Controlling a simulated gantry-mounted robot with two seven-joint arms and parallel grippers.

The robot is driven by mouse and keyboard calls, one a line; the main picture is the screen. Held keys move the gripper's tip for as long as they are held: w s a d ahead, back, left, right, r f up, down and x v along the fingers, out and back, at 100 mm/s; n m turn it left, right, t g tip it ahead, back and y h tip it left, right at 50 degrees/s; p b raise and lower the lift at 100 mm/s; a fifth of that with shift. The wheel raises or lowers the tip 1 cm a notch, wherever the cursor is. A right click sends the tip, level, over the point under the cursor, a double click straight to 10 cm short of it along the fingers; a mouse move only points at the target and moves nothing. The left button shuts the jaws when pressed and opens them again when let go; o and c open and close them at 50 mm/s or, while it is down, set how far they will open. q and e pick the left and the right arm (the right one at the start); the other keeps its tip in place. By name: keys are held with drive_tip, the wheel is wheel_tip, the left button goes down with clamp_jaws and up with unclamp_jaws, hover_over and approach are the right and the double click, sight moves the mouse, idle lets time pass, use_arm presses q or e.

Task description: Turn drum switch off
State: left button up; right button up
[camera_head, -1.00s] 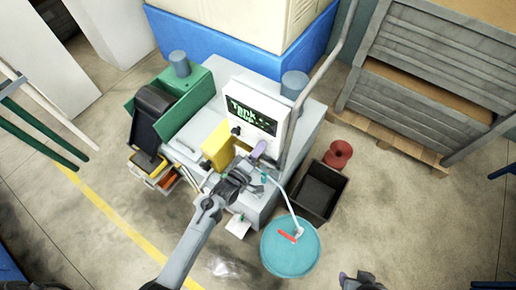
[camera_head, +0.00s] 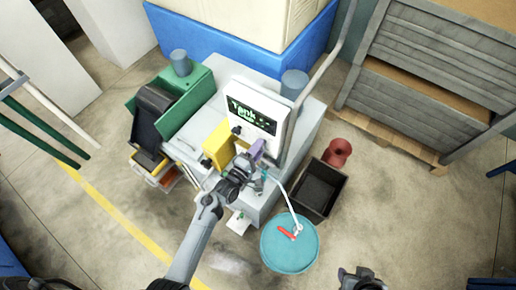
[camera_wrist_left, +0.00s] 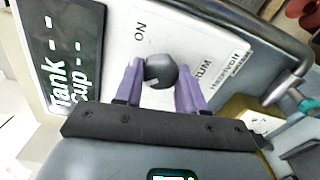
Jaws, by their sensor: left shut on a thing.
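The drum switch is a dark round knob (camera_wrist_left: 160,71) on a white panel, with "ON" printed beside it and a partly hidden label ending in "UM". The panel (camera_head: 262,128) stands upright on the grey machine in the head view, with a dark screen (camera_head: 250,115) of green text. My left gripper (camera_wrist_left: 160,80) has its purple fingers on either side of the knob, shut on it. In the head view the left gripper (camera_head: 257,150) is at the panel's lower edge and hides the knob. My right gripper (camera_head: 362,281) is at the bottom edge; its jaws are unclear.
A yellow box (camera_head: 217,147) stands left of the panel, close to my left wrist. A grey pipe (camera_head: 312,84) runs along the panel's right side. A teal drum (camera_head: 289,252) and a black bin (camera_head: 319,188) are on the floor at right. Open floor lies further right.

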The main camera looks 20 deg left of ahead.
use_arm(q)
drive_tip(key=o, duration=1.1)
drive_tip(key=shift+c, duration=0.2)
drive_tip(key=b+v, duration=0.1)
drive_tip(key=v, duration=1)
drive_tip(key=shift+b, duration=0.35)
drive_tip(key=shift+w+d, duration=0.1)
